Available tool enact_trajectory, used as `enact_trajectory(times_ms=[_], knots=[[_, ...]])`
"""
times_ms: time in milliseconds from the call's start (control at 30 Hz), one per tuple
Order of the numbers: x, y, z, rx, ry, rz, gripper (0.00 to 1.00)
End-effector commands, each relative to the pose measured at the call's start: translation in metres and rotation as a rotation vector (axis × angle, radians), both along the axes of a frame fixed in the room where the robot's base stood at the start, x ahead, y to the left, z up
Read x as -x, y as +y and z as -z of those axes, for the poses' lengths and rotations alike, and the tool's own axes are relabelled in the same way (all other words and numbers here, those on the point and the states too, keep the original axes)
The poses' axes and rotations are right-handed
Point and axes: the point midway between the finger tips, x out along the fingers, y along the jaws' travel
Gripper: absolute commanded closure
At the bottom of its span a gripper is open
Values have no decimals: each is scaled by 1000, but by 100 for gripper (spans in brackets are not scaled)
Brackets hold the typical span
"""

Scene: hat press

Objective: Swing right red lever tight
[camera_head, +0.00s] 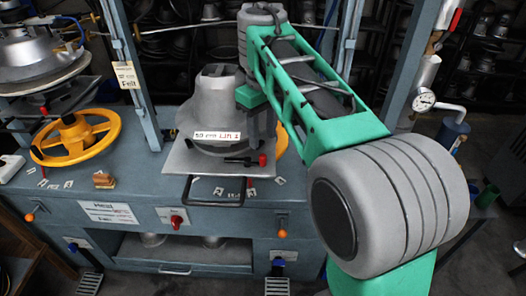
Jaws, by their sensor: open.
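A short black lever with a red tip (262,160) sits at the front right of the metal hat mould (205,112), just above the grey plate (180,160) under it. A second small red-tipped piece (249,183) shows below the plate's front edge. I cannot tell how far either lever is turned. My green and grey arm crosses the right half of the view and covers the right side of the mould.
The blue press bench (140,190) carries a yellow handwheel (75,138) at left and a red knob (177,221) on its front. Blue-grey uprights frame the mould. A pressure gauge (424,100) is on the right. A black bar handle projects in front of the plate.

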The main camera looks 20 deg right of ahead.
Motion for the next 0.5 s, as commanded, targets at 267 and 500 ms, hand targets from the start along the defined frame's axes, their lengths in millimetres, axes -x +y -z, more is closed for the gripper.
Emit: enact_trajectory(times_ms=[267, 500], knots=[[0, 0, 59, 0, -1, 0, 60], [0, 0, 76, 0, -4, 1, 60]])
